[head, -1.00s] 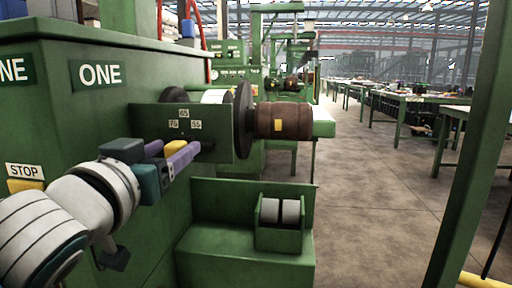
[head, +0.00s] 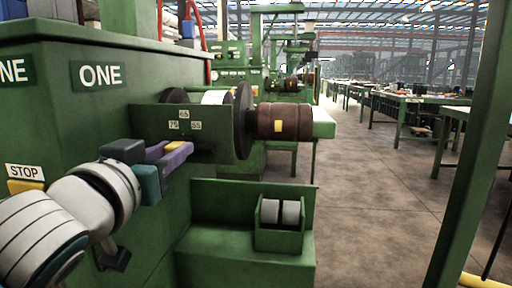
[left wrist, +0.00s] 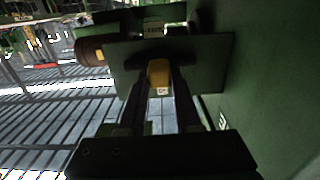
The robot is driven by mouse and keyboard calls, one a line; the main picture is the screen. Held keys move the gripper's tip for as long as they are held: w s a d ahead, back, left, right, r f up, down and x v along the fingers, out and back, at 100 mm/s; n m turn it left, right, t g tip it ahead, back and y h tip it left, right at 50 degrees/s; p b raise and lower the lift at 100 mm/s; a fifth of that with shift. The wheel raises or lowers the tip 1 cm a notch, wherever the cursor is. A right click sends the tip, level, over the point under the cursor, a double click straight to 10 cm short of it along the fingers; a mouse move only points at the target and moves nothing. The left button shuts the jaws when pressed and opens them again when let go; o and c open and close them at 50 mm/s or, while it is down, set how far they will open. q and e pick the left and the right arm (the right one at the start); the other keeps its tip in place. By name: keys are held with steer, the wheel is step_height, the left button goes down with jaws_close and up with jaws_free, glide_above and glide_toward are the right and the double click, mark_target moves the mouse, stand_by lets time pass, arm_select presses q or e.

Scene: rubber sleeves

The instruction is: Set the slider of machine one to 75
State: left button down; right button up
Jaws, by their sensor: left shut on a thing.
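Machine one is a green housing with a white-on-green ONE sign (head: 100,74). A green panel (head: 148,118) on its side carries small white labels reading 75 (head: 174,125), 65 (head: 184,114) and 55 (head: 196,125). The yellow slider knob (head: 173,146) sits in front of the panel, below these labels. My left gripper (head: 176,150) is shut on the knob with its purple fingers. The knob also shows between the dark fingers in the left wrist view (left wrist: 158,73). I cannot tell exactly which number the slider points to. My right gripper is not in view.
A yellow STOP button (head: 25,186) is left of my left arm. A dark disc (head: 243,121) and a brown roll (head: 284,122) stand right of the panel. A green holder with grey rolls (head: 279,238) sits on the lower ledge. The aisle floor at right is clear.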

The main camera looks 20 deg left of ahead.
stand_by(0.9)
arm_select(q)
steer(key=shift+s+a+p, duration=0.25)
steer(key=shift+a+p, duration=0.25)
steer(key=shift+a, duration=0.65)
steer(key=c, duration=1.1)
jaws_free()
steer(key=o, duration=0.5)
steer(key=shift+a, duration=0.15)
